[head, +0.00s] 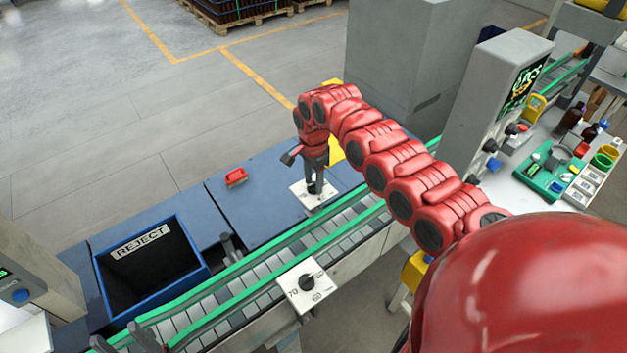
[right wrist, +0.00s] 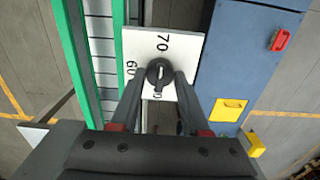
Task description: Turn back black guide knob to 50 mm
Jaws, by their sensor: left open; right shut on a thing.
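The black guide knob (right wrist: 158,73) sits on a white dial plate (right wrist: 135,42) in the right wrist view. The plate reads 70 at the top and 60 at the left; a figure below the knob is mostly hidden by my fingers. My right gripper (right wrist: 159,82) is shut on the knob, one finger on each side. The knob's pointer is hard to make out. In the head view the right gripper (head: 315,188) is at the plate (head: 305,200) on the conveyor's far side. My left gripper (head: 122,338) is open and empty at the lower left edge.
A second dial plate with a black knob (head: 307,283) stands on the conveyor's near side. A blue REJECT bin (head: 200,280) is at the left. A grey cabinet (head: 395,60) stands behind the arm.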

